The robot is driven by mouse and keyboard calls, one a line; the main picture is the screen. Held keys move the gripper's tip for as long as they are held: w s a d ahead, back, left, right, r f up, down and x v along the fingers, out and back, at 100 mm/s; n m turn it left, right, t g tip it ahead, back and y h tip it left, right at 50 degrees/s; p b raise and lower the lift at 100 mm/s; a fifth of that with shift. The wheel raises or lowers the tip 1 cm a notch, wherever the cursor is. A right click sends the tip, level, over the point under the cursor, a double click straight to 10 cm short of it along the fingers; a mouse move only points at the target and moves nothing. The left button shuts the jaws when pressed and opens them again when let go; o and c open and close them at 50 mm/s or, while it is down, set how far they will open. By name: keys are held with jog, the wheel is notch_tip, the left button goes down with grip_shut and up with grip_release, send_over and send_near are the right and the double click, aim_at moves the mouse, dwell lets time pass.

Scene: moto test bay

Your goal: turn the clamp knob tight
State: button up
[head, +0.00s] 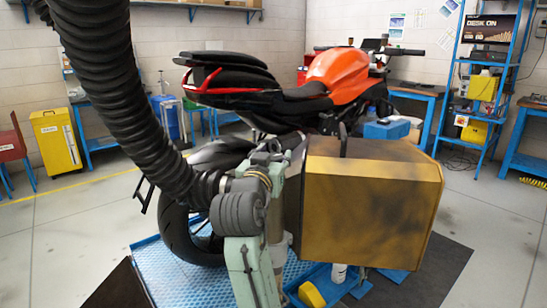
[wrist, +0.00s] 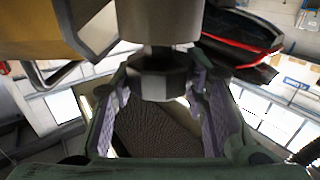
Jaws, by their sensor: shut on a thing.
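The clamp knob is a dark faceted knob (wrist: 162,78) on a thick grey stem (wrist: 172,52), seen in the wrist view. It sits between the two green fingers of my gripper (wrist: 160,100), which have purple ribbed inner pads. My gripper is shut on the knob. In the head view my pale green arm rises at the lower middle, beside a large worn yellow box (head: 370,195). The knob cannot be made out there, and the fingers are hard to separate from the parts around them. The box also shows in the wrist view (wrist: 35,30).
A thick black corrugated hose (head: 110,80) hangs from the upper left to beside my arm. An orange and black motorcycle (head: 335,75) stands behind on a blue platform (head: 185,272). A blue shelf (head: 480,75) stands at right. Open floor lies left and right.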

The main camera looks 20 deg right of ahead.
jog(key=shift+m+g+h, duration=0.3)
jog(key=shift+m+h, duration=0.1)
jog(key=shift+h, duration=0.1)
jog(key=m+g+h+b, duration=0.1)
jog(key=m+g+h, duration=0.1)
jog(key=g+h, duration=0.1)
jog(key=shift+a+m, duration=0.1)
jog(key=shift+m, duration=0.3)
jog(key=m+g+h, duration=0.2)
jog(key=g, duration=0.2)
jog(key=m+g+h+b, duration=0.1)
jog(key=m+g, duration=0.2)
jog(key=g, duration=0.1)
jog(key=shift+m+h, duration=0.3)
jog(key=shift+h, duration=0.1)
jog(key=m+g, duration=0.2)
jog(key=g, duration=0.2)
jog(key=m+g+p, duration=0.1)
jog(key=m+g, duration=0.2)
jog(key=g, duration=0.1)
jog(key=shift+r, duration=0.15)
jog(key=shift+m+g+y+p, duration=0.25)
jog(key=shift+m+g+y, duration=0.5)
jog(key=shift+g, duration=0.5)
jog(key=shift+m+g+y+p, duration=0.2)
jog(key=shift+m+g+y, duration=0.25)
jog(key=shift+m+g, duration=0.65)
jog(key=shift+f+m+g+y, duration=0.25)
jog(key=shift+m+g+y, duration=0.1)
jog(key=shift+g, duration=0.3)
